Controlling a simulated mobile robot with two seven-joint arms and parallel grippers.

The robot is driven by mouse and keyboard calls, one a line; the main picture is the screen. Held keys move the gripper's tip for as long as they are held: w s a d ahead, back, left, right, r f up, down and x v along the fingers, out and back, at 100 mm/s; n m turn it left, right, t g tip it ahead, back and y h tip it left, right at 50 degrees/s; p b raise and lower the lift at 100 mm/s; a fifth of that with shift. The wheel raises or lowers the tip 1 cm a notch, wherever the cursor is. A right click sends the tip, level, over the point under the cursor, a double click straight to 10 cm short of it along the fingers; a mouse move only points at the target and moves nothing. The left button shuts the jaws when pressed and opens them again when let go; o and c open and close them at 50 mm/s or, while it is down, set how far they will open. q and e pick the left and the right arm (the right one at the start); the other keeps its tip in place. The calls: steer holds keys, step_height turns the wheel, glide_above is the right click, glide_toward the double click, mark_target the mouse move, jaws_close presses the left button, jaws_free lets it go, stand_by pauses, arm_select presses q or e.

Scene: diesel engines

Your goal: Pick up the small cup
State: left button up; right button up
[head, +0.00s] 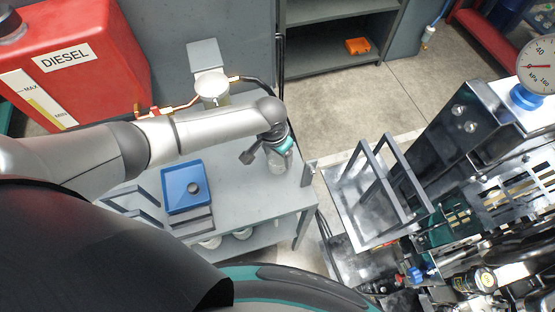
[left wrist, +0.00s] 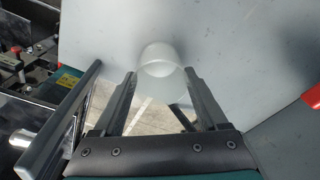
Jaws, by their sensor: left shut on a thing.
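The small cup (left wrist: 161,66) is pale and translucent. In the left wrist view it sits between the two fingertips of my left gripper (left wrist: 160,84), which are shut on it from both sides. In the head view my left gripper (head: 278,160) points down over the grey workbench, near its right end. There the wrist and fingers cover much of the cup, so I cannot tell whether it touches the bench. My right gripper is not in view.
The grey workbench (head: 245,195) carries a blue tray (head: 183,188) left of the gripper. A red diesel tank (head: 80,60) and a copper pipe with a round fitting (head: 211,86) stand behind. A metal frame (head: 375,190) and engine parts are at right.

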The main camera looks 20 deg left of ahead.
arm_select(q)
steer(key=shift+c, duration=0.6)
steer(key=shift+r, duration=0.45)
step_height(320, 180, up, 18)
steer(key=p, duration=0.2)
steer(key=shift+p, duration=0.3)
steer(key=s+a+f+n+b, duration=0.4)
steer(key=s+b, duration=0.1)
steer(key=b, duration=1.4)
steer(key=shift+s+y, duration=0.2)
steer(key=shift+y, duration=0.1)
